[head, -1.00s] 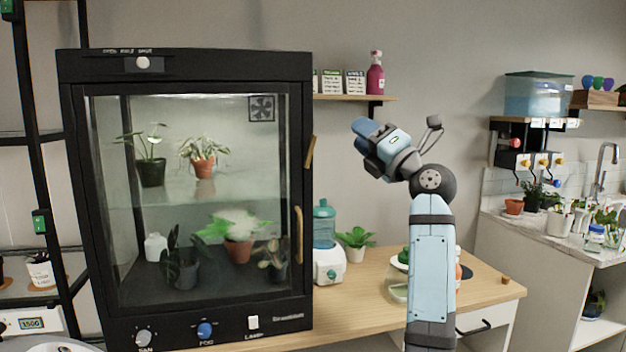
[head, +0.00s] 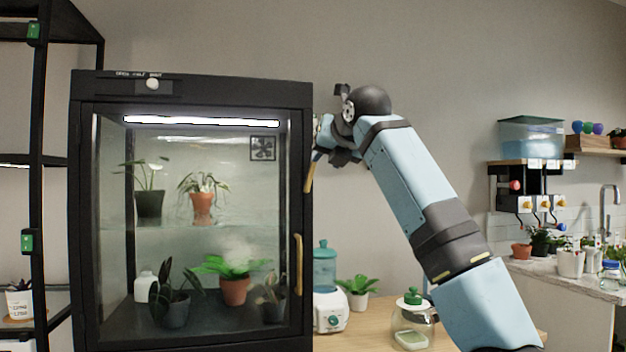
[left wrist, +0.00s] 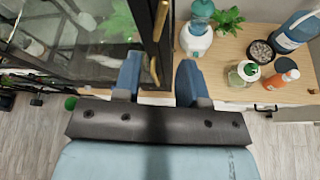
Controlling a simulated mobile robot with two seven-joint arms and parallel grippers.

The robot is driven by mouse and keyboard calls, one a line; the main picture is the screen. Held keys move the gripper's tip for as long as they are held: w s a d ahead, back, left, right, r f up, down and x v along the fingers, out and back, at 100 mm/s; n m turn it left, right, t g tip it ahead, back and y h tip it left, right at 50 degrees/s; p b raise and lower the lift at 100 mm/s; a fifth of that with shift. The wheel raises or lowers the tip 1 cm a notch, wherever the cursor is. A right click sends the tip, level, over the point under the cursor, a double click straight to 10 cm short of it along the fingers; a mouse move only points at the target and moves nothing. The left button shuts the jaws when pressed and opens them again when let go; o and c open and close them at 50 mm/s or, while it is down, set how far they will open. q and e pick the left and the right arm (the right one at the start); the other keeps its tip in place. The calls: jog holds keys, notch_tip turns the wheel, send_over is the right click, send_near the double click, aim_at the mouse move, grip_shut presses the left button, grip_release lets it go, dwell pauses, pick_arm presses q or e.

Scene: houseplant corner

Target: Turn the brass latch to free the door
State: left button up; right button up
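The brass latch (head: 309,177) is on the right edge of the black plant cabinet (head: 190,92), tilted with its top to the right. A brass piece that looks like the latch (left wrist: 161,18) shows beyond the fingers in the left wrist view. The glass door is shut, with a brass handle (head: 298,265) below the latch. My left gripper (head: 320,145) is at the latch's upper end, partly hidden by its own wrist; contact cannot be told. In the left wrist view its two blue fingers (left wrist: 158,82) are apart with nothing gripped. My right gripper is not in view.
Potted plants stand inside the cabinet. Right of it, the wooden counter (head: 375,335) holds a blue-bottled dispenser (head: 326,285), a small plant (head: 357,290) and a green-lidded jar (head: 412,320). An orange bottle (left wrist: 280,78) stands there too. The wall above is open.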

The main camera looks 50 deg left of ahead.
aim_at(312, 174)
pick_arm(q)
jog(key=b+x, duration=0.1)
jog(key=x, duration=0.8)
jog(key=shift+a+b, duration=0.25)
jog(key=shift+b, duration=0.1)
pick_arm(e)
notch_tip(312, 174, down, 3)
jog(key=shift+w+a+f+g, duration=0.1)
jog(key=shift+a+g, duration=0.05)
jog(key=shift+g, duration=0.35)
